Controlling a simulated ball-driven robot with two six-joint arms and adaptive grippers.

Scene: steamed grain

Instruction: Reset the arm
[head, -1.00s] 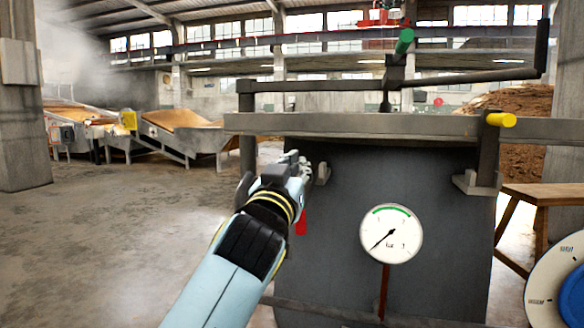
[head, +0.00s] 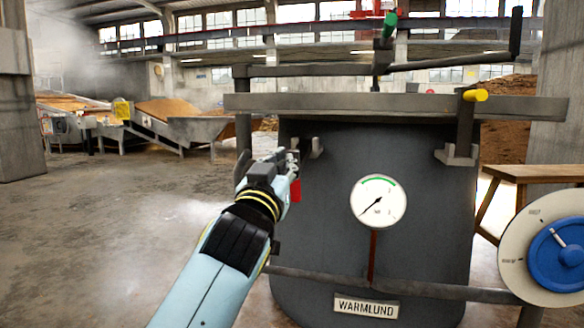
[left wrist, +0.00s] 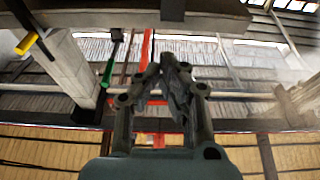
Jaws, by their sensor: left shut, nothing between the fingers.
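My left gripper (head: 291,160) is shut and empty in the head view. It is at the left side of a large dark steamer vessel (head: 330,240), near a small bracket under its lid beam. A red piece (head: 295,190) hangs just below the gripper. In the left wrist view the fingers of the left gripper (left wrist: 172,62) meet at their tips, with nothing between them. My right gripper is in neither view.
The vessel carries a round gauge (head: 378,201), a yellow-ended handle (head: 475,95) and a green-ended lever (head: 389,25). A blue dial (head: 560,252) stands at the right by a wooden stool (head: 530,172). Conveyors (head: 170,118) stand at the back left. The concrete floor (head: 110,230) at left is clear.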

